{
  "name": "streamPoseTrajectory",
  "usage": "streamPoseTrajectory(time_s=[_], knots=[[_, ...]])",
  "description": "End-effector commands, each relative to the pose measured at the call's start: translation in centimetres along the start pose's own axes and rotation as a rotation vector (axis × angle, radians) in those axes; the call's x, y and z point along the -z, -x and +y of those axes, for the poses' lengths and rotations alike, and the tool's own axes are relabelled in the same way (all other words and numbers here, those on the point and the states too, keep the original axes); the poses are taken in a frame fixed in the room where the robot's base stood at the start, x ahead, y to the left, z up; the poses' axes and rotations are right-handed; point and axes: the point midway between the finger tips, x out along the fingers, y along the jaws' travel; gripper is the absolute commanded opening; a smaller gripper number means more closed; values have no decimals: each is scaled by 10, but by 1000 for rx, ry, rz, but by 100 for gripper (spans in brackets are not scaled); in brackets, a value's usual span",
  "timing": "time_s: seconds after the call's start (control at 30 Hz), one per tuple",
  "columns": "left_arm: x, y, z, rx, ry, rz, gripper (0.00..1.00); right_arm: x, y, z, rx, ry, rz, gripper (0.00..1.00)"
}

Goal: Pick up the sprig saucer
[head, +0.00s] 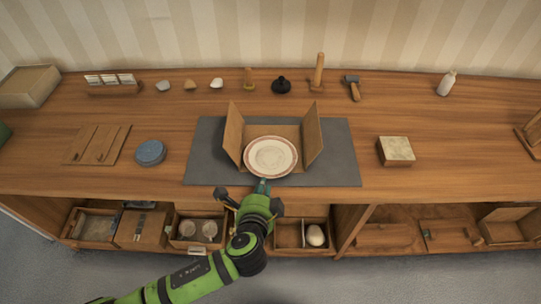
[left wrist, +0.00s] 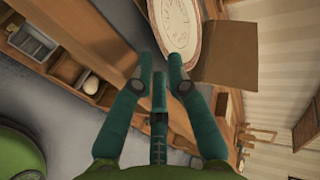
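A round white saucer with a reddish rim band (head: 271,156) rests inside a three-sided brown stand (head: 312,132) on a grey mat (head: 205,150). Its fine pattern is too small to read as a sprig. The saucer also shows at the top of the left wrist view (left wrist: 174,22). My left gripper (head: 254,193) is at the saucer's near side, over the mat's front edge. Its three fingers are spread with nothing between them, as the left wrist view shows (left wrist: 160,76). One fingertip is close to the saucer's rim; I cannot tell if they touch. My right gripper is not in view.
The stand's side panels flank the saucer; its front is open. A blue round tin (head: 150,152) is to the left, a small box (head: 396,151) to the right. A row of small objects lines the back. Cubbies below hold cups (head: 209,230) and a white egg-like object (head: 315,236).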

Motion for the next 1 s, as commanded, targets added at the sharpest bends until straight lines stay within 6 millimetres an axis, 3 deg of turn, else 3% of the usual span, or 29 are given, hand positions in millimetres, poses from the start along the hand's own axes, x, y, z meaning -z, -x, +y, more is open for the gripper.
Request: streamPoseTrajectory(time_s=[0.33,0.6,0.63,0.67,1.0], knots=[[3,-40,-1,-2,2,-1,17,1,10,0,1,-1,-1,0],[2,-43,0,-4,3,-1,17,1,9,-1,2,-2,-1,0],[2,-43,0,-4,3,-1,4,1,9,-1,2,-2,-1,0],[2,-43,0,-5,3,-1,0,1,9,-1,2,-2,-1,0],[2,-42,-1,-3,3,-1,0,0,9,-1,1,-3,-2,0]])
